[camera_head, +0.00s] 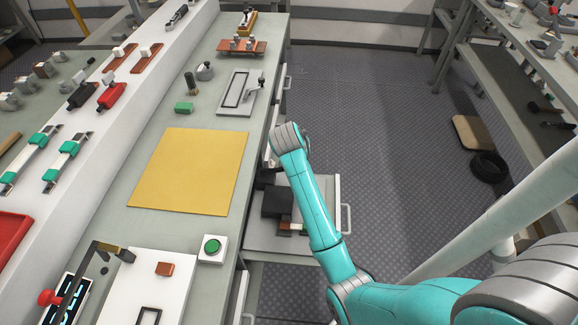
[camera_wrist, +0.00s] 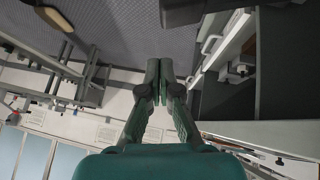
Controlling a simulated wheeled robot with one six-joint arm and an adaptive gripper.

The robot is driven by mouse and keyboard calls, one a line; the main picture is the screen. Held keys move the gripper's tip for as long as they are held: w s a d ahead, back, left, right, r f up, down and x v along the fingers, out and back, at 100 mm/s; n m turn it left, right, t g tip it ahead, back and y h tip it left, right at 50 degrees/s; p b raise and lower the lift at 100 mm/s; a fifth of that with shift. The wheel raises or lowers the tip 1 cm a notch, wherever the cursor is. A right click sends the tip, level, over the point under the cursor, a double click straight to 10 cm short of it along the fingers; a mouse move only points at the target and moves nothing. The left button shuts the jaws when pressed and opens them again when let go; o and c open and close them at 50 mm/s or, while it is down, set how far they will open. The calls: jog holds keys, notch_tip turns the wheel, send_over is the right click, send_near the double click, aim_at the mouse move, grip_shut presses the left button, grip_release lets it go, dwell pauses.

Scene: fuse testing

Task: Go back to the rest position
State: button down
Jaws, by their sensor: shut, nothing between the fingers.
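My gripper (camera_wrist: 159,82) shows in the wrist view with its two dark fingers together and nothing between them. It is apart from any object there. In the head view my teal arm reaches up beside the workbench (camera_head: 215,250), over the floor and an open drawer (camera_head: 325,190). My fingers cannot be made out clearly in that view; the arm hides part of that area. The wrist view looks across the room at a tilted angle.
The open drawer juts from the bench's right side and holds dark items. On the bench are a yellow mat (camera_head: 190,172), a green button box (camera_head: 212,248) and a grey fixture (camera_head: 237,92). A shelf (camera_head: 510,90) stands at right. The floor (camera_head: 365,110) between is mostly clear.

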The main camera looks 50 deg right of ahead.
jog(key=shift+a+r, duration=0.1)
jog(key=shift+r, duration=0.7)
